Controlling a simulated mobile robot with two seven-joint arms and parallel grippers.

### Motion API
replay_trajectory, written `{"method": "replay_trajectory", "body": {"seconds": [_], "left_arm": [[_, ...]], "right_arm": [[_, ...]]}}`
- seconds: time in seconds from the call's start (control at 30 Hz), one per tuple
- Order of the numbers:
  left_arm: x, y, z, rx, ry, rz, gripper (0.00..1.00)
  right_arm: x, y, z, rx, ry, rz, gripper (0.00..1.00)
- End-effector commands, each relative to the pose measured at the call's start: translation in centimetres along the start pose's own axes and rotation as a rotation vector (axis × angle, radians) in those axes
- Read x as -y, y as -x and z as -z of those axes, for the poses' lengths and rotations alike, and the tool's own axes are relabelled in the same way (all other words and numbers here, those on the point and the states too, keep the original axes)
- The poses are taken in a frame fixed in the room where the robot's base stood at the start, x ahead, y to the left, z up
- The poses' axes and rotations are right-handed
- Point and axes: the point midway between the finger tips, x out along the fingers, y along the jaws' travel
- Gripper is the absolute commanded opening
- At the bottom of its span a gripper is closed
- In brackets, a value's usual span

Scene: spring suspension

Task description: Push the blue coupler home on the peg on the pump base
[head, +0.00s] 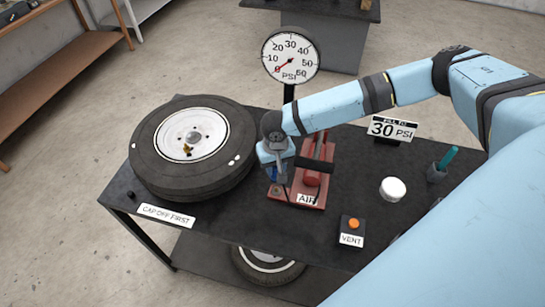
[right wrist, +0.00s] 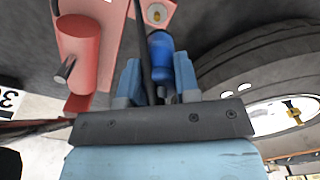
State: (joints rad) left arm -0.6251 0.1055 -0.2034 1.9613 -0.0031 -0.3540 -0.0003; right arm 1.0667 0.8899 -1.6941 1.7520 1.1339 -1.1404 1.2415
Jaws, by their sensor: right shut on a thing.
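The blue coupler (right wrist: 160,50) sits between the two fingers of my right gripper (right wrist: 157,68), which is shut on it. A brass-coloured peg (right wrist: 156,13) stands on the red pump base (right wrist: 168,6), just beyond the coupler's tip in the right wrist view. The tip points toward the peg; a small gap seems to show, but I cannot tell the exact distance. In the head view my right gripper (head: 277,176) is above the left part of the pump base (head: 308,200) and largely hides the coupler. My left gripper is not in view.
A tyre (head: 170,178) lies left of the pump. The red pump cylinder (head: 318,160) and its black handle (head: 314,165) stand close right of my gripper. A pressure gauge (head: 290,57) rises behind. A VENT box (head: 351,229) and white cap (head: 393,189) are to the right.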

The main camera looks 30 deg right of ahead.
Motion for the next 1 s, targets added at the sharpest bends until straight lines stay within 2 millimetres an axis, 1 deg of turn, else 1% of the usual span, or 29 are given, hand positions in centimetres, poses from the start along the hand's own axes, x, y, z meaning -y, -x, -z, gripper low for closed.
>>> {"method": "replay_trajectory", "body": {"seconds": [0.67, 0.83, 1.0], "left_arm": [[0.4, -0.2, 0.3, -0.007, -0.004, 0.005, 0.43], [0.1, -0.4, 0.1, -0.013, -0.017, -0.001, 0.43], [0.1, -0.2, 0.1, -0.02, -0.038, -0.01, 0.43]], "right_arm": [[-0.2, -0.3, 0.0, 0.0, -0.009, 0.001, 0.0], [-0.3, -2.1, 0.1, 0.0, -0.009, -0.001, 0.0], [-0.3, -3.8, 0.1, -0.001, -0.008, 0.0, 0.0]]}}
